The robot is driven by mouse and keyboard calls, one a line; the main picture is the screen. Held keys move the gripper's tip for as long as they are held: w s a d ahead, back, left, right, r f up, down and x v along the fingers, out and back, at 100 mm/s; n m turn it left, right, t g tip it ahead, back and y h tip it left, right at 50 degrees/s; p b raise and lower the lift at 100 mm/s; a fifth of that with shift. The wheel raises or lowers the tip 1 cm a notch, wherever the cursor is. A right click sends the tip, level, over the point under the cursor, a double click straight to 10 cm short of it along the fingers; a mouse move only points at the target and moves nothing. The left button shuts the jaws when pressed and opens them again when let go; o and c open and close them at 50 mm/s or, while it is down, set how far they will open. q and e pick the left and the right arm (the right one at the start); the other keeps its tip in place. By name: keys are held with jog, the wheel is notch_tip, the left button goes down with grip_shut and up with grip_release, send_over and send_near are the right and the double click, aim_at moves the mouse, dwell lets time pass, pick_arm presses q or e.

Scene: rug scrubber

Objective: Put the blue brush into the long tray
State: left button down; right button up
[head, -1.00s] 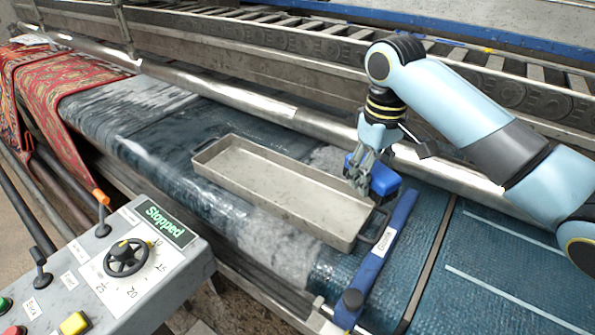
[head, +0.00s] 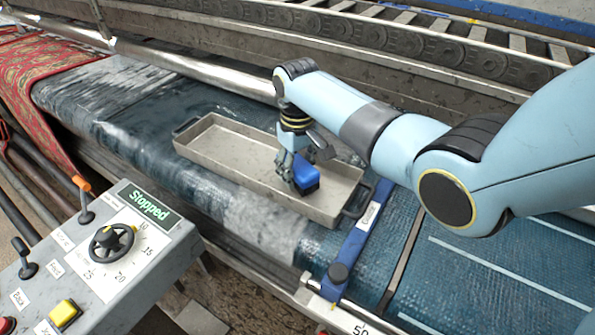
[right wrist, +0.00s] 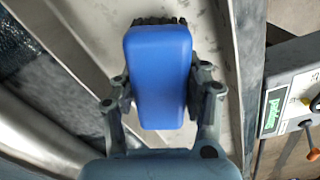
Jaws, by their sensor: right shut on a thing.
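The blue brush (head: 303,180) is a blue block with dark bristles at one end in the right wrist view (right wrist: 160,75). My right gripper (head: 292,172) is shut on it, with a finger on each side in the right wrist view (right wrist: 162,100). The long tray (head: 215,167) is a grey metal tray with dark end handles, lying on the wet belt. The brush is over the tray's right half; whether it touches the tray floor I cannot tell. The tray also shows behind the brush in the right wrist view (right wrist: 206,40). My left gripper is not in view.
A control panel (head: 105,262) with a "Stopped" display stands at the front left. A blue bar (head: 357,240) crosses the belt right of the tray. A metal roller (head: 190,68) runs behind it. A red patterned rug (head: 45,75) lies at the left.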

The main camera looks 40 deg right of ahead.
aim_at(297, 163)
jog(key=shift+f, duration=0.55)
jog(key=o, duration=1.2)
jog(key=shift+f, duration=0.1)
jog(key=shift+o, duration=0.2)
notch_tip(297, 163, up, 12)
jog(key=shift+r, duration=0.15)
jog(key=shift+a, duration=0.1)
